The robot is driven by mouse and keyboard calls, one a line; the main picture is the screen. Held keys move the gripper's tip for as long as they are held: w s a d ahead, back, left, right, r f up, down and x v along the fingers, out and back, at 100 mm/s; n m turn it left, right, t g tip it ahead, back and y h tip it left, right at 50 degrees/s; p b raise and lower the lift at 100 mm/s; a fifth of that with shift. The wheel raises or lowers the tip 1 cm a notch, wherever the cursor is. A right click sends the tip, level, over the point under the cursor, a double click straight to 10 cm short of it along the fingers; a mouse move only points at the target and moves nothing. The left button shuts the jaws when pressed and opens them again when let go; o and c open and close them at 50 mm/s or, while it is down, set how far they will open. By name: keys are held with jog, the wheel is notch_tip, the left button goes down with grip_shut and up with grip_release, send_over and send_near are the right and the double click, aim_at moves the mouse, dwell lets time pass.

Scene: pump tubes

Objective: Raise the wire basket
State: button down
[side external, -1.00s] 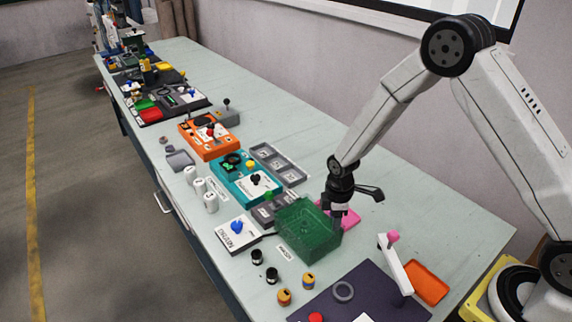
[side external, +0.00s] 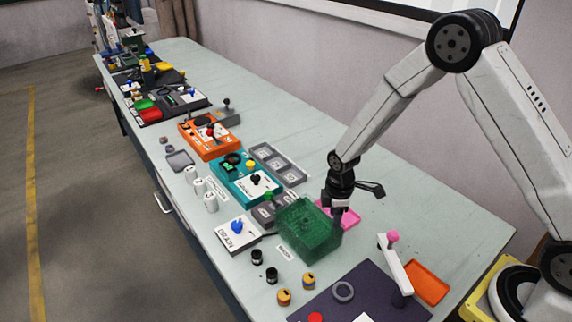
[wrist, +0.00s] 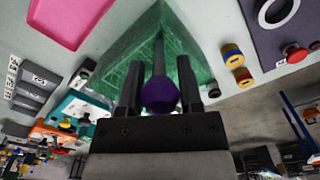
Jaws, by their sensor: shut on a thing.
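The green wire basket (side external: 308,232) is a see-through mesh box near the middle of the bench. It also shows in the wrist view (wrist: 190,40), beyond my fingers. My gripper (side external: 337,216) points down at the basket's right rear side. In the wrist view, my gripper's two dark fingers (wrist: 159,80) flank a dark upright rod with a purple ball (wrist: 160,94) at its end, and are shut on it. The rod runs toward the basket. I cannot tell whether the basket's underside is clear of the bench.
A pink tray (side external: 351,214) lies close behind the gripper. A white panel with a blue knob (side external: 237,233) stands left of the basket. Black and orange cylinders (side external: 271,275) stand in front. A white lever with a pink ball (side external: 395,262) stands at right.

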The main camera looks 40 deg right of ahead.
jog(key=shift+r, duration=2.7)
jog(key=shift+w, duration=0.1)
jog(key=shift+c, duration=1.9)
grip_release()
jog(key=shift+o, duration=0.4)
jog(key=shift+r, duration=3.9)
jog(key=shift+s, duration=0.2)
